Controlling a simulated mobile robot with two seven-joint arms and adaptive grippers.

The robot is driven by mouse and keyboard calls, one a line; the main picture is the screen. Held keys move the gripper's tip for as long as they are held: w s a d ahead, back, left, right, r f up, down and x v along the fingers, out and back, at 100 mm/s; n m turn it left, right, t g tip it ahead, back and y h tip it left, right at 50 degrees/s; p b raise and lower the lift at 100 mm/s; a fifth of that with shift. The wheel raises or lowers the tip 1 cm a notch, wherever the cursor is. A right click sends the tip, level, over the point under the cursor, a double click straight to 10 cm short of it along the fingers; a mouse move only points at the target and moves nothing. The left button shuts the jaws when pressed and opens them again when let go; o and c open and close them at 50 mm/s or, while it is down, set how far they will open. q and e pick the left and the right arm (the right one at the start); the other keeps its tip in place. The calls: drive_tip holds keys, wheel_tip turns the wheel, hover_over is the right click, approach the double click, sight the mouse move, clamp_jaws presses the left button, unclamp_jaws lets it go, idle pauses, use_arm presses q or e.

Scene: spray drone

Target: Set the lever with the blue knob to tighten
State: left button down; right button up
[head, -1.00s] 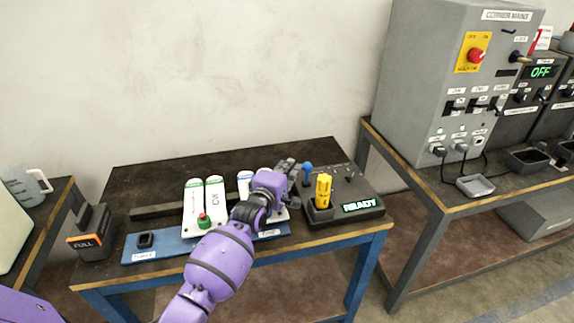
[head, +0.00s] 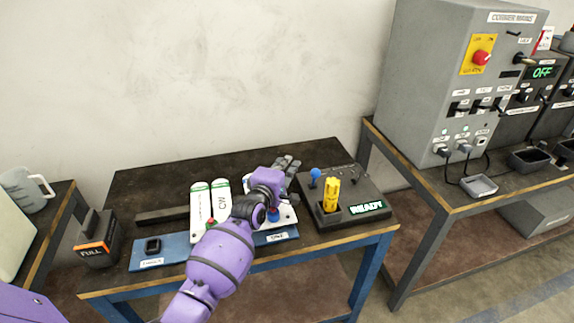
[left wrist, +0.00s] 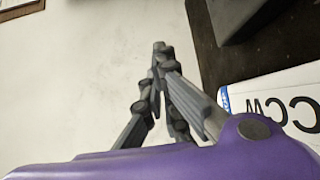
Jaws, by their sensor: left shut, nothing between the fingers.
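The lever with the blue knob (head: 315,174) stands near the left rear of a dark control box (head: 353,216) on the table. The labels near it are too small to read, so I cannot tell its setting. My left gripper (head: 289,162) is shut and empty, just left of the knob and apart from it in the head view. In the left wrist view, its fingers (left wrist: 160,47) come together against a pale, blurred background, and the lever does not show. My right gripper is not in view.
A yellow device (head: 331,196) stands upright on the box beside a lit READY display (head: 366,208). White panels (head: 210,206) lie on a blue tray (head: 178,257). A dark block marked FULL (head: 97,240) sits at left. A grey cabinet (head: 440,80) stands at right.

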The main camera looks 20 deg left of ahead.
use_arm(q)
drive_tip(key=s, duration=0.3)
drive_tip(key=s+f, duration=0.1)
drive_tip(key=shift+s+a, duration=0.3)
drive_tip(key=s, duration=0.4)
drive_tip(key=shift+s+d, duration=0.2)
drive_tip(key=shift+s, duration=0.05)
drive_tip(key=shift+s+a, duration=0.15)
drive_tip(key=shift+s, duration=0.35)
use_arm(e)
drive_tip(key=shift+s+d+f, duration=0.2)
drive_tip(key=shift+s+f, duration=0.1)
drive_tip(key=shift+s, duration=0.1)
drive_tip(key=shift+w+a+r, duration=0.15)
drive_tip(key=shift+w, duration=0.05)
use_arm(q)
drive_tip(key=shift+f, duration=0.1)
